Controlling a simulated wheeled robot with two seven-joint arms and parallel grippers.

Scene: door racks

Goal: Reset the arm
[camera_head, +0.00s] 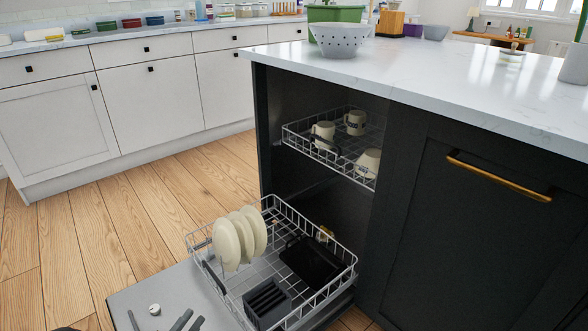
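My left gripper (172,322) shows only as slim dark tips at the bottom edge of the head view, low over the open dishwasher door (128,300). Most of it is cut off by the frame, so its opening cannot be told. I see nothing clearly held by it. It is apart from the lower rack (340,277), to its lower left. My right gripper is not in view.
Pale plates (247,236) stand in the lower rack, beside a black pan (310,262) and a black holder (267,304). The upper rack (355,180) holds cups (356,122). A colander (340,39) stands on the island counter (450,80). The wooden floor (120,215) is clear.

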